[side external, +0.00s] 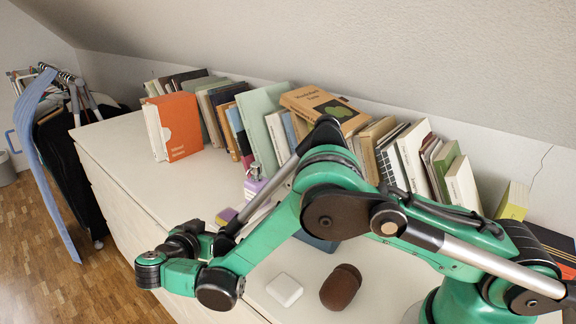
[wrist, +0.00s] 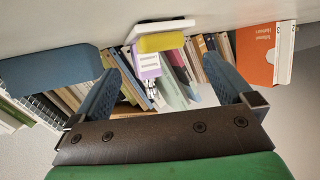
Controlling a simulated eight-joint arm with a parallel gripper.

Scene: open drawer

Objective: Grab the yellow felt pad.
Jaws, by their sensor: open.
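The yellow felt pad (wrist: 161,43) shows in the wrist view as a small yellow block against a white slab, upper middle, between and beyond my fingers. In the side view my gripper (side external: 222,243) is low over the cabinet's front side, close to the pad.
A white block (side external: 284,290) and a brown rounded object (side external: 341,287) lie on the cabinet top (side external: 130,150) at right.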

